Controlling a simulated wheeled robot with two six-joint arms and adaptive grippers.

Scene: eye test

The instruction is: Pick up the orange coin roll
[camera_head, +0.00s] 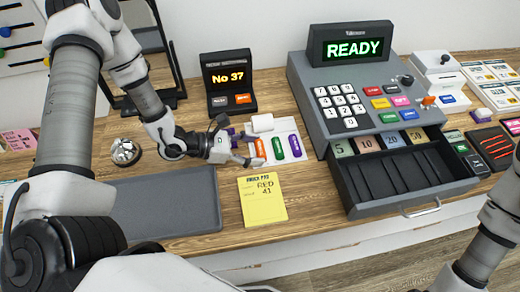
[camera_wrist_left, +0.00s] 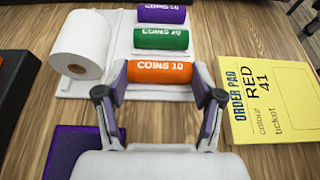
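The orange coin roll (camera_head: 260,148) lies on a white tray (camera_head: 290,160), left of a green roll (camera_head: 278,148) and a purple roll (camera_head: 295,146). My left gripper (camera_head: 249,160) is low beside its left side in the head view. In the left wrist view, the orange roll (camera_wrist_left: 160,73), marked COINS 10, lies crosswise between the fingertips of my open left gripper (camera_wrist_left: 160,76), one near each end. Whether the fingertips touch it is hard to tell. The green roll (camera_wrist_left: 161,39) and purple roll (camera_wrist_left: 161,14) lie beyond. My right gripper is out of view.
A yellow order pad (camera_head: 262,201) reading RED 41 lies in front. A grey tray (camera_head: 165,205) is left of it; a cash register with its open drawer (camera_head: 390,180) is right.

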